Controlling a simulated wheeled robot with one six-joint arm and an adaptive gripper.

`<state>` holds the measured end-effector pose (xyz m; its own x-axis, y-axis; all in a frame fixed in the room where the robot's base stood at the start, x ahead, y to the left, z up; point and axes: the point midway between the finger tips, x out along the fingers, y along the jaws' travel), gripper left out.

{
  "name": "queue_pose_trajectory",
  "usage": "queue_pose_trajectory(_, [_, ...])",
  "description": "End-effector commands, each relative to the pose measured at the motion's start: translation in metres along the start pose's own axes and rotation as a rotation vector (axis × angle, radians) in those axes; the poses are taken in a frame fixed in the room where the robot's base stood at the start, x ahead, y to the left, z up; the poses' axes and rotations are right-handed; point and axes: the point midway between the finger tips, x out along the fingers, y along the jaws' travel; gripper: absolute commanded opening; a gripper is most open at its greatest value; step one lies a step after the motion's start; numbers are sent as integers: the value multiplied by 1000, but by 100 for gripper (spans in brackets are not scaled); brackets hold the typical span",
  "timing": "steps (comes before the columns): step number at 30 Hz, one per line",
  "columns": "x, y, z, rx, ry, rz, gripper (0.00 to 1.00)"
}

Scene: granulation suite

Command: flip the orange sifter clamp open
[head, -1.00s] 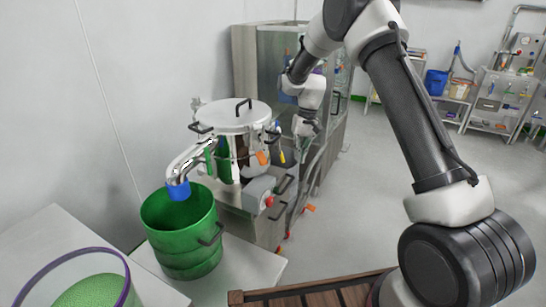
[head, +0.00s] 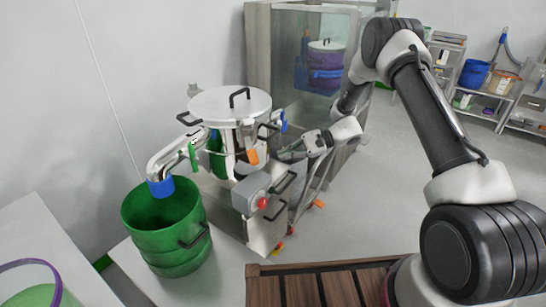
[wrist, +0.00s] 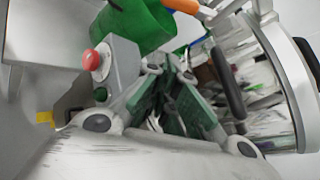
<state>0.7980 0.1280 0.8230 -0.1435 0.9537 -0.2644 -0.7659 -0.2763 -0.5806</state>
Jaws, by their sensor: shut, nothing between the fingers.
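The orange sifter clamp (head: 252,156) hangs on the front side of the steel sifter (head: 231,105), below its lid. In the wrist view an orange handle (wrist: 183,5) shows at the top edge, partly cut off. My gripper (head: 283,156) is right of the clamp in the head view, pointing left toward the sifter; its tip is small there. The orange handle lies beyond the fingertips, with a visible gap. Whether the clamp is latched cannot be told.
A grey box with a red button (head: 263,202) sits close below the gripper. Black handles (head: 240,95) stick out from the sifter. A green bucket (head: 165,225) stands under the blue-ended spout (head: 160,187). A glass-fronted cabinet (head: 300,60) stands behind; open floor lies right.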

Motion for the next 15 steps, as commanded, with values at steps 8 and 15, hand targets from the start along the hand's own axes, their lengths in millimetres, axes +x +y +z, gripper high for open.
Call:
queue_pose_trajectory(8, [49, 2, 0, 0, 0, 7, 0])
queue_pose_trajectory(15, [99, 2, 0, -1, 1, 6, 0])
